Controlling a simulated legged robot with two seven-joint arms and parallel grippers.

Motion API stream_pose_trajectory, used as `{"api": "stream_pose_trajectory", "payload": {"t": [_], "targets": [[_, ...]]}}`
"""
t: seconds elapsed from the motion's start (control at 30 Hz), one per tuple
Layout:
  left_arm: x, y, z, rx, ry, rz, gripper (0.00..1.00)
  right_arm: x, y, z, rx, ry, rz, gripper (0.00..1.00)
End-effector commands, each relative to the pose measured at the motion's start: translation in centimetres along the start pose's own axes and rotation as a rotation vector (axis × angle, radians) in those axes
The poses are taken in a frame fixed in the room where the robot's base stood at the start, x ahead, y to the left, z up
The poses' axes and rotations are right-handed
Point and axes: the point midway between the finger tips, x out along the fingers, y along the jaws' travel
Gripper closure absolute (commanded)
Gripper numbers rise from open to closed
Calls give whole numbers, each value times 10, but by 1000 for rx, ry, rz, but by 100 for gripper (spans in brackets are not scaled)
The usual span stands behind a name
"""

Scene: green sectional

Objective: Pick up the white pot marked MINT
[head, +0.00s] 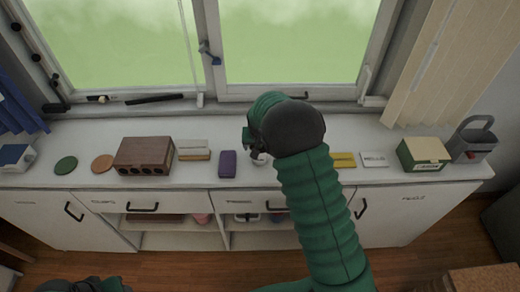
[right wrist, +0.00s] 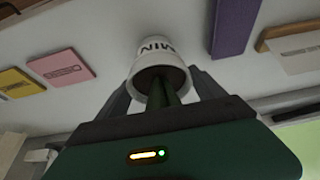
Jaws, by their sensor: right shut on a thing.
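The white pot (right wrist: 158,48) shows in the right wrist view with dark letters reading "MIN", upside down, and a dark inside with a green stem. My right gripper (right wrist: 163,85) has a finger on each side of the pot and is shut on it. In the head view only a small white part of the pot (head: 260,158) shows; my green right arm and dark wrist hide the rest. I cannot tell whether the pot touches the counter. Dark and green parts of my left arm show at the bottom left edge; its jaws cannot be made out.
On the white counter (head: 225,128) stand a purple block (head: 228,164), a brown box with holes (head: 144,156), two round coasters, several small cards, a green-and-cream box (head: 423,154) and a grey handled object (head: 472,140). A window rises behind; open shelves lie below.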

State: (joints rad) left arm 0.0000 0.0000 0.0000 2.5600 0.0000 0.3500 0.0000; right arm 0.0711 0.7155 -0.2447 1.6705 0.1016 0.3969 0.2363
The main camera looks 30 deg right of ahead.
Motion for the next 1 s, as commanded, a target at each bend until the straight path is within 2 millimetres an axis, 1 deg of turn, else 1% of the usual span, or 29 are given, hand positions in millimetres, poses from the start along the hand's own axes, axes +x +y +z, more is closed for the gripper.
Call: {"api": "stream_pose_trajectory", "payload": {"t": [0.03, 0.2, 0.23, 0.27, 0.57, 0.67, 0.87, 0.9, 1.0], "targets": [[0, 0, 0, 0, 0, 0, 56, 0, 1, 0, 0, -1, 1, 65], [0, 0, 0, 0, 0, 0, 56, 0, 1, 0, 0, 0, 1, 88], [0, 0, 0, 0, 0, 0, 56, 0, 1, 0, 0, 0, 2, 92], [0, 0, 0, 0, 0, 0, 56, -1, 1, -1, 0, 3, 1, 94], [1, 0, 0, 0, 0, 0, 56, -4, 1, -2, 1, 4, 0, 94], [3, 0, 1, 0, 0, 0, 56, -10, 1, -5, 0, 5, 0, 94], [8, 0, 2, 0, 0, 0, 56, -32, 0, -14, 1, 7, -2, 94], [9, 0, 2, 0, 0, 0, 56, -35, -2, -14, -2, 6, -2, 94], [13, 0, 3, 0, 0, 0, 56, -39, -20, -4, -4, 4, -3, 94]]}}
